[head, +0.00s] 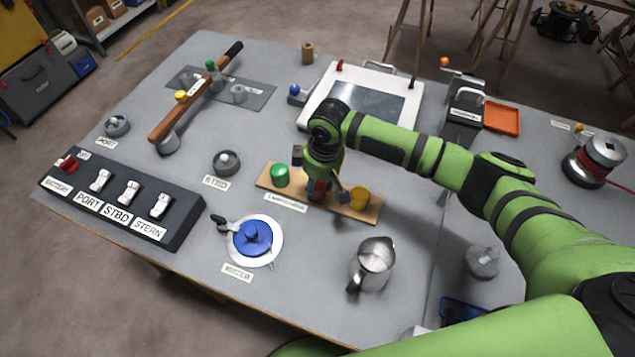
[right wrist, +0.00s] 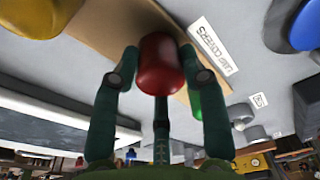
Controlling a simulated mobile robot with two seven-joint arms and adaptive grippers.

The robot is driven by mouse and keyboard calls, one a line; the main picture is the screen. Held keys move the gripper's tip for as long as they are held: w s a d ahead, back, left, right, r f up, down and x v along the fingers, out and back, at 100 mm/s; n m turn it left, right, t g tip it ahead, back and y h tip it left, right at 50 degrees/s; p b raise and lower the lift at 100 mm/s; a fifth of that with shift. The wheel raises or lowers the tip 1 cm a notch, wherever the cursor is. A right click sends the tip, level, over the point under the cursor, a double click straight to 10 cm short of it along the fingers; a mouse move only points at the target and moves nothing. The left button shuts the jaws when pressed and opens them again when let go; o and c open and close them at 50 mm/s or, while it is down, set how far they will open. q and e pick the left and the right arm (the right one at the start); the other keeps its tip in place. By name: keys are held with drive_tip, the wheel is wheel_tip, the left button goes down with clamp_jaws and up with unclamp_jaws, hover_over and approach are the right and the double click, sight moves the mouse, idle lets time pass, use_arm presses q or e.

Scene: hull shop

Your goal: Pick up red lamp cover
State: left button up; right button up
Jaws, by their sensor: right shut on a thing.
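In the head view, my right gripper (head: 322,184) points down over the middle of the wooden lamp-cover board (head: 268,184) and is shut on the red cover. The gripper hides much of the cover there. I cannot tell whether the cover touches the board. A green cover (head: 280,175) stands to its left and a yellow cover (head: 359,198) to its right. My left gripper is not in view.
A metal jug (head: 373,264) and a blue-topped round device (head: 253,240) stand in front of the board. A switch panel (head: 120,207) lies at left. A white framed panel (head: 322,88) lies behind my wrist.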

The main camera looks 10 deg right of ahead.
sight(318, 183)
drive_tip(key=r, duration=0.3)
drive_tip(key=r+b, duration=0.1)
drive_tip(key=shift+s+d+r, duration=0.15)
drive_tip(key=shift+s, duration=0.2)
drive_tip(key=s+d+r+b, duration=0.1)
drive_tip(key=s+d+r, duration=0.2)
drive_tip(key=s+r, duration=0.3)
drive_tip(key=s, duration=0.4)
drive_tip(key=shift+s+r, duration=0.25)
drive_tip(key=shift+r, duration=0.05)
